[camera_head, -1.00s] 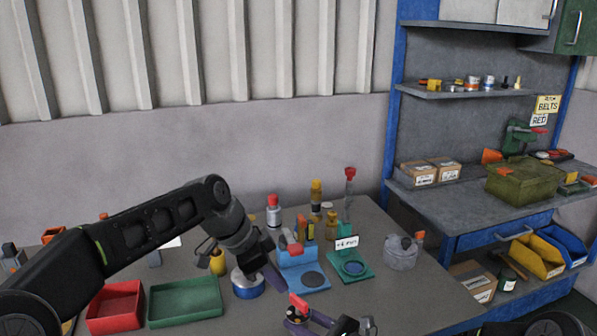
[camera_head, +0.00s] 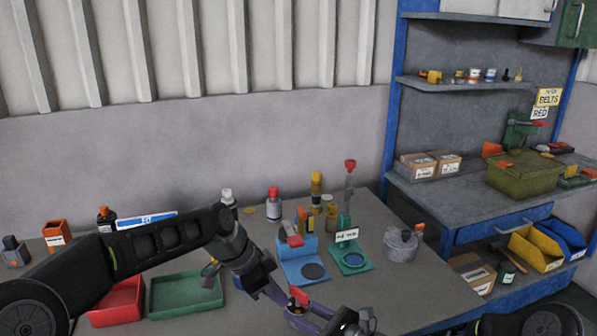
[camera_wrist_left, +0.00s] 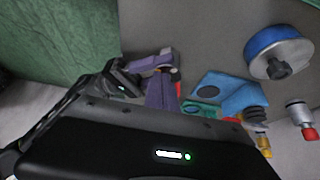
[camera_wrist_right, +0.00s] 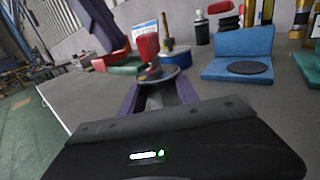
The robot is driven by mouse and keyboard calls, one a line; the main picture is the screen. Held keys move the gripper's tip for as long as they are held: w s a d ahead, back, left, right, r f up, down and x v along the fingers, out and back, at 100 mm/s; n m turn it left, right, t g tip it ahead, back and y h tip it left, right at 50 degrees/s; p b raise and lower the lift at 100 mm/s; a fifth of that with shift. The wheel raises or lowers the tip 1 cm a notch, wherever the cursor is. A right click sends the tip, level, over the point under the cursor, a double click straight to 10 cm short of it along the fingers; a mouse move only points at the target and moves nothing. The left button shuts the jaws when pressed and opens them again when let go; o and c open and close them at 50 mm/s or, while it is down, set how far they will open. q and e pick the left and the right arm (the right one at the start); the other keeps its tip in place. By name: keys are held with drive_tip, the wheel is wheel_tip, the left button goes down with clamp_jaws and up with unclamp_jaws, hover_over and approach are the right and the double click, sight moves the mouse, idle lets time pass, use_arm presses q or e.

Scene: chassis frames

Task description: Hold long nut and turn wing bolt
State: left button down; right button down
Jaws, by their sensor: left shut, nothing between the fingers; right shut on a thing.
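My right gripper (camera_head: 302,312) is shut on a part above the front of the table. In the right wrist view its purple fingers (camera_wrist_right: 158,92) close under a grey round top. The red wing bolt (camera_head: 299,296) sticks up there and also shows in the right wrist view (camera_wrist_right: 148,46). The long nut below it is mostly hidden by the fingers. My left gripper (camera_head: 284,292) is shut and empty, its purple fingers slanting down to the bolt. In the left wrist view those fingers (camera_wrist_left: 163,92) end near the right gripper; I cannot tell whether they touch the bolt.
A blue fixture (camera_head: 300,263) and a green fixture (camera_head: 350,258) stand just behind the grippers. A grey lidded pot (camera_head: 400,246) is to the right. Red (camera_head: 118,300) and green (camera_head: 186,296) trays lie left. A blue tin (camera_wrist_left: 278,50) stands near my left arm.

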use_arm(q)
drive_tip(key=shift+w+d, duration=0.35)
drive_tip(key=shift+d, duration=0.1)
idle(1.1)
drive_tip(key=shift+w+a, duration=0.25)
drive_tip(key=shift+w, duration=0.1)
idle(0.4)
drive_tip(key=shift+w+a, duration=0.15)
drive_tip(key=shift+w, duration=0.65)
drive_tip(key=shift+w, duration=0.1)
drive_tip(key=shift+a, duration=0.1)
drive_tip(key=shift+a, duration=0.3)
idle(0.3)
drive_tip(key=shift+r, duration=0.1)
